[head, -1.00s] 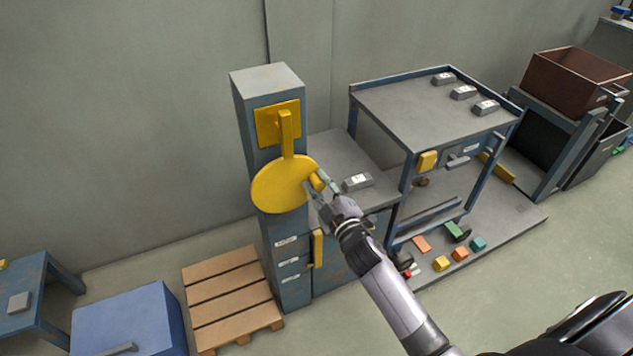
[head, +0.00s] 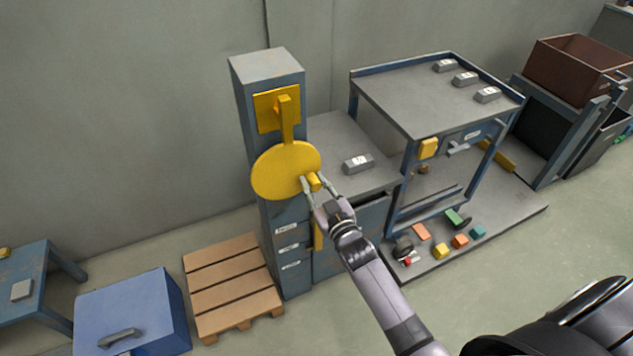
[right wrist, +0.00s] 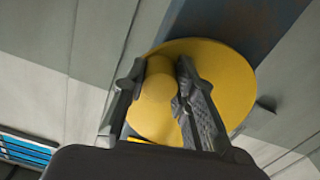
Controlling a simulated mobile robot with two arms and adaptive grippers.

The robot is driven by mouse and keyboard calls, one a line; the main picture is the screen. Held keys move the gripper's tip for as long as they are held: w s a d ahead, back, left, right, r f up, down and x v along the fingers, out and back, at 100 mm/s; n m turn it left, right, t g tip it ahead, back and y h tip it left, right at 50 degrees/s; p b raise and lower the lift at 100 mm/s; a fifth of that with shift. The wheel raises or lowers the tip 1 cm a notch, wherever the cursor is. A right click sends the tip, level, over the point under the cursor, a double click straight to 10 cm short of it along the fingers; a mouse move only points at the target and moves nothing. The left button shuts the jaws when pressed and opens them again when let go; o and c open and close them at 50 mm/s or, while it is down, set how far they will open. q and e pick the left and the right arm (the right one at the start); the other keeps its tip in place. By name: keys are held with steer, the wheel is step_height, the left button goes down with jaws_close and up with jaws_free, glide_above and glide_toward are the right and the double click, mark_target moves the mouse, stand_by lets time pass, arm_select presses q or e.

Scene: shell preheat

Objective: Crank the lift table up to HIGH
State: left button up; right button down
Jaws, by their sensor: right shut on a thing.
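A tall blue-grey column (head: 267,66) carries a round yellow crank wheel (head: 281,172) on its front. A short yellow knob (head: 314,182) sticks out at the wheel's right, slightly below its centre. My right gripper (head: 312,184) is shut on this knob. In the right wrist view, its fingers (right wrist: 155,95) lie on both sides of the knob (right wrist: 157,80), with the wheel (right wrist: 225,80) behind. A grey tabletop (head: 345,140) beside the column bears one metal block (head: 358,163); its height setting is not readable. My left gripper is not in view.
A framed stand (head: 420,105) with several metal blocks is at the right. Small coloured pieces lie on its low base (head: 490,233). A wooden pallet (head: 233,285) and a blue box (head: 130,310) are at lower left. Open floor lies in front.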

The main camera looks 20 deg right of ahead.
steer(key=shift+s+a+f, duration=0.15)
steer(key=shift+f, duration=0.35)
steer(key=c, duration=1.7)
jaws_free()
steer(key=o, duration=0.4)
steer(key=shift+r, duration=0.3)
steer(key=s, duration=1.1)
steer(key=shift+s+d, duration=0.25)
steer(key=shift+s, duration=0.15)
